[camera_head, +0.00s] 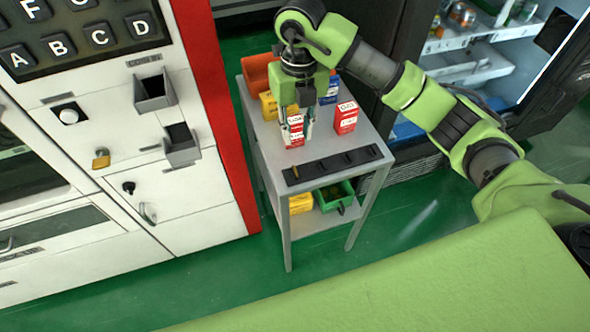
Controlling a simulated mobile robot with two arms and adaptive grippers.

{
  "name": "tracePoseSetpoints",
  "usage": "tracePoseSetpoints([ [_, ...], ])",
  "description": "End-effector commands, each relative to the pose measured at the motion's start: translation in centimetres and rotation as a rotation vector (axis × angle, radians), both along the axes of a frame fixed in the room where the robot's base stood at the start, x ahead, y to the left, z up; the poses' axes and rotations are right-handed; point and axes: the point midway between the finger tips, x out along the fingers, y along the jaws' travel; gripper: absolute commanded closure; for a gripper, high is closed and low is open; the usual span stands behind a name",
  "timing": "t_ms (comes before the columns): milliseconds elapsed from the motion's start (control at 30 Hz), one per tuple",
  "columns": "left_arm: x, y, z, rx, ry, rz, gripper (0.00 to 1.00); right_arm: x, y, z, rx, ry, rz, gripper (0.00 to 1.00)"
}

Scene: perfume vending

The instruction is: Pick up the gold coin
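A thin gold edge (295,172), which looks like the gold coin standing on edge, shows at the left end of a black slotted holder (333,165) on the front of the small grey table. My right gripper (297,129) hangs down over the table, behind the holder and above the coin in the picture. Its fingers look apart, with a red and white box (295,141) showing between and below them. I cannot tell whether the fingers touch that box. The gripper is clear of the coin. My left gripper is out of view.
Another red box (346,118) stands right of the gripper. Yellow, blue and orange items stand at the table's back. A green bin (334,196) and a yellow box (301,203) sit on the lower shelf. A vending machine (170,205) is left; an open fridge (475,65) is right.

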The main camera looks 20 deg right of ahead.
Motion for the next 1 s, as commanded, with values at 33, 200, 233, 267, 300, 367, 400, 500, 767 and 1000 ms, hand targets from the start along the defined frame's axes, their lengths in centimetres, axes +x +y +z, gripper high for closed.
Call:
tracePoseSetpoints([
  [33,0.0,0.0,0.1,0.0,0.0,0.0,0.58,0.0,-0.4,-0.2,-0.014,0.004,-0.006,0.76],
  [200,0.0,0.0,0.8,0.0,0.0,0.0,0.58,-0.1,-0.5,-3.0,-0.018,0.007,-0.009,0.76],
  [233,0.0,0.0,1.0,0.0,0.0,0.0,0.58,-0.1,-0.4,-3.6,-0.017,0.008,-0.009,0.76],
  [267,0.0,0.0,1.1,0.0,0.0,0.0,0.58,-0.1,-0.4,-4.2,-0.017,0.007,-0.008,0.76],
  [300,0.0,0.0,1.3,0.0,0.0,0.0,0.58,-0.1,-0.4,-5.0,-0.016,0.008,-0.007,0.76],
  [367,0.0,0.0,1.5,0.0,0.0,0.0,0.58,-0.1,-0.4,-6.1,-0.016,0.006,-0.008,0.76],
  [400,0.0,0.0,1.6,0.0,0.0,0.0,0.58,-0.1,-0.3,-6.7,-0.015,0.008,-0.007,0.76],
  [500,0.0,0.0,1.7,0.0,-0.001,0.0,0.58,-0.1,-0.3,-7.9,-0.015,0.004,-0.006,0.76],
  [767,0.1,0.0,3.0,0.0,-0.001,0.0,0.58,-0.2,0.2,-9.9,-0.013,0.008,-0.005,0.76],
  [1000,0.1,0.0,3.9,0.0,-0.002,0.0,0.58,0.0,0.5,-13.2,-0.013,0.004,-0.005,0.76],
])
